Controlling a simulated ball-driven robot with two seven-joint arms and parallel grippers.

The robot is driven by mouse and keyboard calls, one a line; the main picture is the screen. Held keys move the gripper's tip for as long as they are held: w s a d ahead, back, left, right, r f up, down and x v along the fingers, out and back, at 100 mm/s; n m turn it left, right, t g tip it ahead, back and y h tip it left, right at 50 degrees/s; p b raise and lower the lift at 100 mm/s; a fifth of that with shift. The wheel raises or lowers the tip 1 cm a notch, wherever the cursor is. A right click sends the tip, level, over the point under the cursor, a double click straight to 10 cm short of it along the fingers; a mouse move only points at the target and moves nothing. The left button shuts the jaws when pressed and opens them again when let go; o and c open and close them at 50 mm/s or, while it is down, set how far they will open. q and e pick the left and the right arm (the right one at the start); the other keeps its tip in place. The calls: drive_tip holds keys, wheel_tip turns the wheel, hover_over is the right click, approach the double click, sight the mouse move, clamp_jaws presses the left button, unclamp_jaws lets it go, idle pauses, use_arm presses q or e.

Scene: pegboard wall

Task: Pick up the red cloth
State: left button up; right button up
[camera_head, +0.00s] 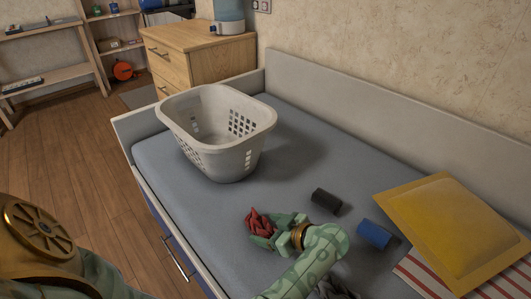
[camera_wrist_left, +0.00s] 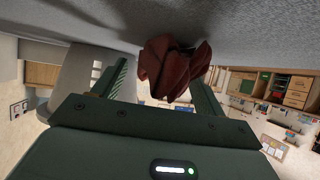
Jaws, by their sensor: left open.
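The red cloth (camera_head: 258,221) is a small crumpled bundle on the grey mattress (camera_head: 225,215), in front of the white basket. My left gripper (camera_head: 274,230) is low over the mattress, right at the cloth, with its green fingers beside it. In the left wrist view the cloth (camera_wrist_left: 174,68) shows at the far end of the fingers, between the two fingertips (camera_wrist_left: 160,80). The fingers stand wide apart and are not closed on it. Whether either finger touches the cloth I cannot tell. My right gripper is not in view.
A white laundry basket (camera_head: 222,151) stands on the bed behind the cloth. The mattress left of the cloth is clear.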

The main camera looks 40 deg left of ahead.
use_arm(q)
drive_tip(key=shift+a, duration=0.1)
drive_tip(key=c, duration=1.1)
drive_tip(key=shift+o, duration=0.2)
drive_tip(key=shift+r, duration=0.1)
